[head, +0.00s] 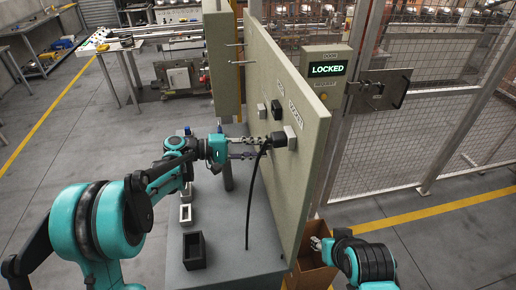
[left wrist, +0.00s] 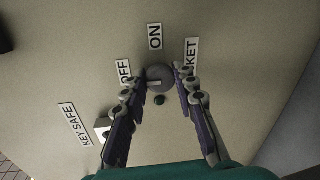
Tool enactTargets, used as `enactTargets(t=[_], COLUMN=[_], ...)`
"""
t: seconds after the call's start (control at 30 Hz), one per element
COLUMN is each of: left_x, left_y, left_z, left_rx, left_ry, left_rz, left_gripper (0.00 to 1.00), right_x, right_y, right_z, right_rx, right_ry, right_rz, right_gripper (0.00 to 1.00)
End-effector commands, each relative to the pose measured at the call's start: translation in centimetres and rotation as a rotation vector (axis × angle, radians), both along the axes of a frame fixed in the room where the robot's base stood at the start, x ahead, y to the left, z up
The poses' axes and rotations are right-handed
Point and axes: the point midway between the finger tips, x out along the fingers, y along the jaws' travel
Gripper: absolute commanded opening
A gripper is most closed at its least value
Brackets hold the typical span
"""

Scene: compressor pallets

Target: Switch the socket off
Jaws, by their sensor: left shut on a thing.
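The socket switch is a round grey knob (left wrist: 159,76) on the beige panel, in the left wrist view. The ON label (left wrist: 155,37) is above it and the OFF label (left wrist: 124,72) to its left; a label ending in "KET" (left wrist: 191,53) is partly hidden. A pale mark shows on the knob, but I cannot tell which label it points to. My left gripper (left wrist: 160,80) is shut on the knob, one finger on each side. In the head view my left gripper (head: 262,146) is at the panel beside a black plug (head: 278,139) in a grey socket. My right gripper (head: 318,243) is low, right of the panel; its jaw state is unclear.
A black cable (head: 249,205) hangs from the plug to the grey table (head: 225,262). A black open box (head: 194,251) stands on the table. A cardboard box (head: 312,270) is beside my right gripper. A KEY SAFE label (left wrist: 80,124) and a LOCKED sign (head: 326,69) also show.

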Motion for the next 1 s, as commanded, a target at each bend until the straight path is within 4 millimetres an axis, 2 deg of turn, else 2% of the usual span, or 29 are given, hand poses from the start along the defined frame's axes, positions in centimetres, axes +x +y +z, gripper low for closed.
enactTargets(t=[0.37, 0.4, 0.47, 0.8, 0.87, 1.0], left_x=[-0.1, -0.1, -0.1, -0.1, -0.2, -0.6], left_y=[0.0, 0.0, 0.0, 0.3, 0.9, 3.3], left_z=[-0.3, -0.3, -0.3, -0.1, 0.0, 0.4], left_rx=[0.006, 0.006, 0.005, 0.002, 0.002, 0.002], left_ry=[0.005, 0.005, 0.005, 0.004, 0.003, 0.004], left_rz=[-0.004, -0.004, -0.003, -0.001, 0.001, 0.004], left_gripper=[0.00, 0.36, 0.48, 0.48, 0.48, 0.48], right_x=[0.0, 0.0, 0.0, 0.0, 0.0, 0.0], right_y=[0.0, 0.0, 0.0, 0.0, 0.0, 0.0], right_z=[0.0, 0.0, 0.0, 0.0, 0.0, 0.0], right_rx=[0.000, 0.000, 0.000, 0.000, 0.000, 0.000], right_ry=[0.000, 0.000, 0.000, 0.000, 0.000, 0.000], right_rz=[0.000, 0.000, 0.000, 0.000, 0.000, 0.000], right_gripper=[0.40, 0.40, 0.40, 0.40, 0.40, 0.40])
